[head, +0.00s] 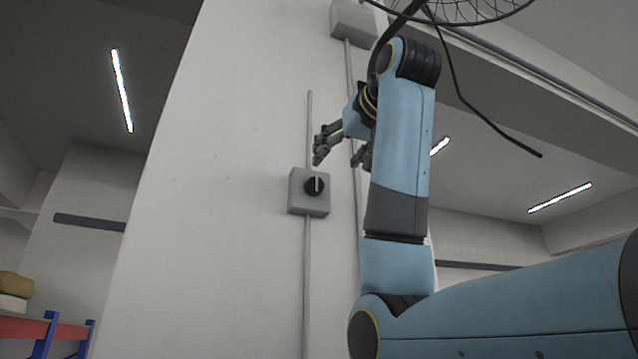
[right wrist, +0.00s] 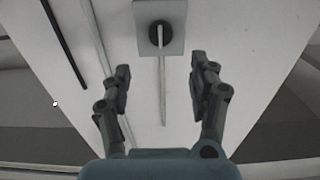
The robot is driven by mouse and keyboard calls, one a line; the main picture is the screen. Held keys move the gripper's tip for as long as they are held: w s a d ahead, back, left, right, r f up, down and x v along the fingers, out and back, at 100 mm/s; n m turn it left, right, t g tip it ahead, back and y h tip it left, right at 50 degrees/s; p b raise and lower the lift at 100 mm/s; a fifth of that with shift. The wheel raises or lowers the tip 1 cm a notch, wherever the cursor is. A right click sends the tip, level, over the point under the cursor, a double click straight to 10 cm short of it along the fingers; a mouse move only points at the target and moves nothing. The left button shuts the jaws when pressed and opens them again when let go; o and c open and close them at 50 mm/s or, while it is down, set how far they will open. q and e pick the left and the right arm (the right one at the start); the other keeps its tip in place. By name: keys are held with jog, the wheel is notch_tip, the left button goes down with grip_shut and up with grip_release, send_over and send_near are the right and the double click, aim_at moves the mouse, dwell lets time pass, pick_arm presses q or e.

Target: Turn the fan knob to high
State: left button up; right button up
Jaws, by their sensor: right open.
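The fan knob (head: 314,185) is a round black dial with a light pointer line standing about upright. It sits on a grey control box (head: 297,201) on the pale wall column. In the right wrist view the knob (right wrist: 159,33) shows at the top centre on its box (right wrist: 176,14), beyond the fingertips. My right gripper (head: 340,155) is just above and to the right of the box in the head view, apart from the knob. Its two fingers are spread and empty, and the gripper also shows in the right wrist view (right wrist: 163,75). My left gripper is out of view.
A thin conduit (head: 308,260) runs up and down the wall through the box. Another grey box (head: 352,22) sits higher, with its own conduit. A wire fan cage (head: 465,10) hangs at the top. A shelf (head: 45,330) stands at the lower left.

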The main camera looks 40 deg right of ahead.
aim_at(317, 181)
jog(key=p+x, duration=0.4)
jog(key=x, duration=0.5)
jog(key=shift+w+r, duration=0.1)
jog(key=shift+w, duration=0.05)
jog(key=shift+w+d, duration=0.1)
jog(key=shift+w, duration=0.5)
jog(key=c, duration=1.1)
